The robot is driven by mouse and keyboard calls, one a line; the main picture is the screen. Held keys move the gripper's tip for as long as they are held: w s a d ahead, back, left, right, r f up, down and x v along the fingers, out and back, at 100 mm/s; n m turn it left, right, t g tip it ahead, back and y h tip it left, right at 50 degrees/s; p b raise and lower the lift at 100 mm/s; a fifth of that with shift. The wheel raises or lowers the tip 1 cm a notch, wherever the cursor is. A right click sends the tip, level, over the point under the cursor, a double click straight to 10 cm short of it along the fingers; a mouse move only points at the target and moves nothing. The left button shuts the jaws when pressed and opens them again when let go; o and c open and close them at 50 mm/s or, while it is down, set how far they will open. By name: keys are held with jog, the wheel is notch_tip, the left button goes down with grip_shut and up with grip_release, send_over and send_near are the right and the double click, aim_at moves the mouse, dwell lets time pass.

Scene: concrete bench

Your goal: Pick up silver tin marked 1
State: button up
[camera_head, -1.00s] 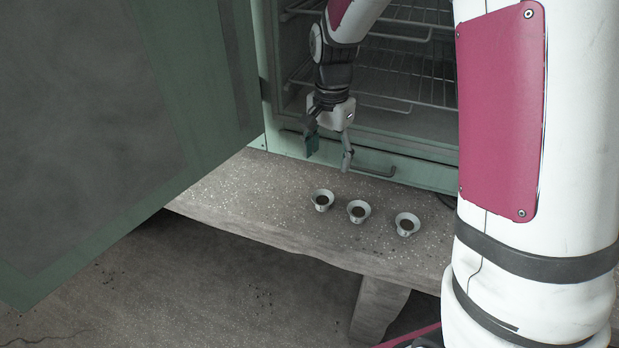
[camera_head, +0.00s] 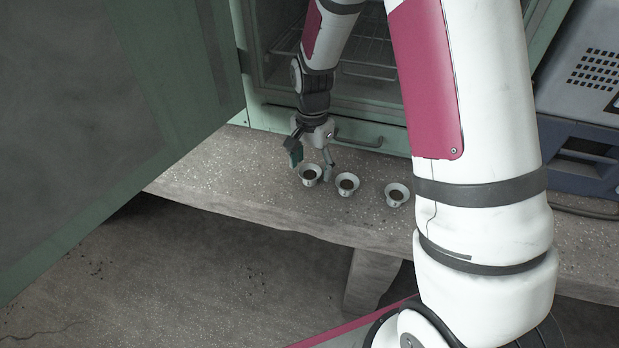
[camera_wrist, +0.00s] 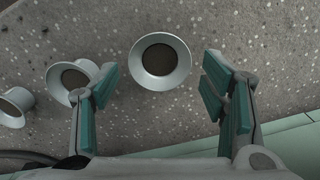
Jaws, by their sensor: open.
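Three small silver tins with flared rims and dark insides stand in a row on the concrete bench: a left tin (camera_head: 310,180), a middle tin (camera_head: 347,185) and a right tin (camera_head: 397,194). No number can be read on any of them. My gripper (camera_head: 312,166) is open and empty, low over the left tin. In the wrist view, that tin (camera_wrist: 160,62) lies in line with the gap between the spread teal fingers (camera_wrist: 158,88), around their tips, with no clear contact. The middle tin (camera_wrist: 73,78) is partly behind one finger; the right tin (camera_wrist: 14,106) is at the left edge.
The concrete bench (camera_head: 215,182) has its front edge close to the tins. An open green cabinet with wire shelves (camera_head: 368,55) stands behind, its door (camera_head: 100,130) swung out at left. A blue-grey machine (camera_head: 585,150) stands at the right.

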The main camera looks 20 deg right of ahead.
notch_tip(320, 180, down, 2)
jog(key=shift+f, duration=0.1)
jog(key=c, duration=1.2)
